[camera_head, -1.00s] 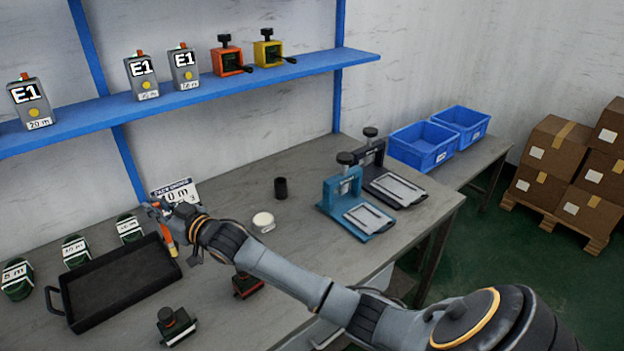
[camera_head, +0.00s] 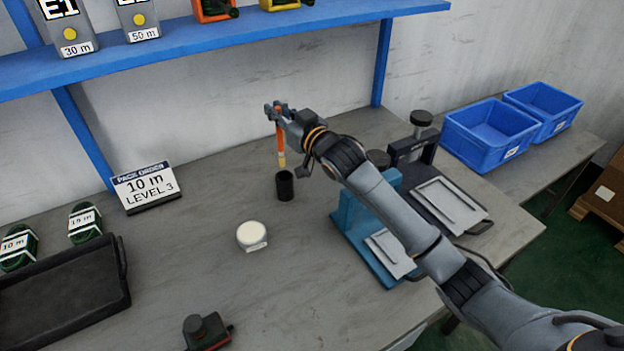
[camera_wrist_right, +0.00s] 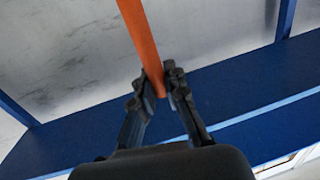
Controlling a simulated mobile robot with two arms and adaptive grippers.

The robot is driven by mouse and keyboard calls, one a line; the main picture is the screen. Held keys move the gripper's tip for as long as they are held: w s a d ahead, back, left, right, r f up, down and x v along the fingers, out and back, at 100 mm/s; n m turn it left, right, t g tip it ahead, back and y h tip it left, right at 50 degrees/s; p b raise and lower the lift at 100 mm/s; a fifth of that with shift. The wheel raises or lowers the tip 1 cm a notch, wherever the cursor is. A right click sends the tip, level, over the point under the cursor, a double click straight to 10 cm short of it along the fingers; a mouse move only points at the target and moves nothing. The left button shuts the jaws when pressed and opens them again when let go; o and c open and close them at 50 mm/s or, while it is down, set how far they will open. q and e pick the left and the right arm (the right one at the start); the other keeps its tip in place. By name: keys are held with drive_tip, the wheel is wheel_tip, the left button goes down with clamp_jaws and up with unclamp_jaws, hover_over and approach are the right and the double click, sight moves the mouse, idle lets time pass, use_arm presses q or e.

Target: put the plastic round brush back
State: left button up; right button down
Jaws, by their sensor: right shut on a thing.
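The round brush (camera_head: 281,143) has an orange handle and a pale yellow tip, and it hangs upright, tip down. My right gripper (camera_head: 277,109) is shut on the upper end of its handle. In the right wrist view the orange handle (camera_wrist_right: 139,40) runs between my two fingers (camera_wrist_right: 163,88). A small black cup (camera_head: 285,186) stands on the grey bench just below the brush tip. The tip looks a little above the cup's rim and apart from it. My left gripper does not show.
An order sign (camera_head: 147,187) reads "10 m LEVEL 3". A black tray (camera_head: 62,296) lies at the left. A teal press (camera_head: 352,222) stands to the right, under my arm. A blue shelf (camera_head: 215,53) runs above.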

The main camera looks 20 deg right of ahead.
sight(283, 149)
wheel_tip(283, 149, down, 6)
drive_tip(key=shift+s+r, duration=0.15)
drive_tip(key=shift+r, duration=0.1)
wheel_tip(283, 149, down, 3)
drive_tip(key=shift+f, duration=0.5)
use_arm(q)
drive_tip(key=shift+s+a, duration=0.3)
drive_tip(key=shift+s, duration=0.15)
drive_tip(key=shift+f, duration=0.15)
use_arm(e)
drive_tip(key=shift+f, duration=0.15)
drive_tip(key=c, duration=1.8)
unclamp_jaws()
drive_tip(key=shift+f, duration=0.1)
drive_tip(key=o, duration=0.4)
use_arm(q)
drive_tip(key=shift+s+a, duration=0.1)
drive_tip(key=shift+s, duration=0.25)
